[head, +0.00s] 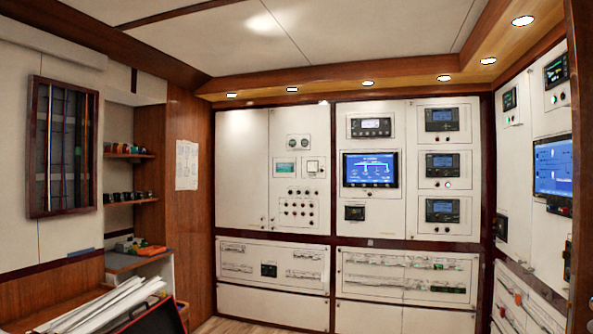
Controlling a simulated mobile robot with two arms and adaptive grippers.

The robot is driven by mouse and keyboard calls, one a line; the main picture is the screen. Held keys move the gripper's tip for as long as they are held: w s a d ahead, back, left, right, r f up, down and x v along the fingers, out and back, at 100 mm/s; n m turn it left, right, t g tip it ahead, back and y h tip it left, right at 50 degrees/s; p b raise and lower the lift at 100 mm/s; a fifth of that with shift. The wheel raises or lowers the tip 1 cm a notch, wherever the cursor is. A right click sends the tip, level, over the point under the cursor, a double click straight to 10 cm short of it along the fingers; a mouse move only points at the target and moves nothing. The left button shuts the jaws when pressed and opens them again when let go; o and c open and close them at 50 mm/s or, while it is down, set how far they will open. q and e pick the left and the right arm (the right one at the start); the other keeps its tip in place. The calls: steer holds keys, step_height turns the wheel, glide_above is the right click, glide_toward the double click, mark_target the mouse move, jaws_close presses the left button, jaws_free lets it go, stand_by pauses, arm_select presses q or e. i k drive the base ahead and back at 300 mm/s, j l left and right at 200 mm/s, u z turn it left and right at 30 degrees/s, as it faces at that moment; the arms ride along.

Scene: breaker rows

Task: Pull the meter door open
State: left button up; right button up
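No door is marked as the meter door, and I cannot tell which one it is. On the back wall, a white panel door with gauges and buttons (300,230) looks closed. Left of it is a plain white door (241,175) that also looks closed, with small knobs near its lower right edge. Further right are panels with a blue screen (370,169) and several small dark meters (442,120). Neither of my grippers is in view.
A bin with long white strips (100,310) stands at the lower left. A shallow wooden case (62,148) hangs on the left wall, with small shelves (130,156) beside it. Right-wall panels carry another screen (553,165). Some wooden floor (235,326) shows at the bottom.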

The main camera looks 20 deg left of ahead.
mark_target(299, 135)
steer(key=i, duration=3.2)
steer(key=i+u, duration=0.15)
steer(key=i, duration=0.35)
steer(key=i+l+u, duration=0.15)
steer(key=i, duration=0.4)
steer(key=i+l+u, duration=0.2)
steer(key=i, duration=0.3)
steer(key=i+l+u, duration=0.15)
steer(key=i, duration=0.4)
steer(key=i+j+u, duration=0.5)
steer(key=i+u, duration=0.15)
steer(key=u, duration=0.2)
steer(key=i+j+u, duration=0.1)
steer(key=i+u, duration=0.6)
steer(key=u, duration=0.15)
steer(key=i+l+u, duration=0.25)
steer(key=u, duration=0.15)
steer(key=i+l+u, duration=0.1)
steer(key=i+u, duration=0.3)
steer(key=i, duration=0.85)
steer(key=i+j+z, duration=0.1)
steer(key=i+z, duration=0.3)
steer(key=i+j+z, duration=0.15)
steer(key=z, duration=0.2)
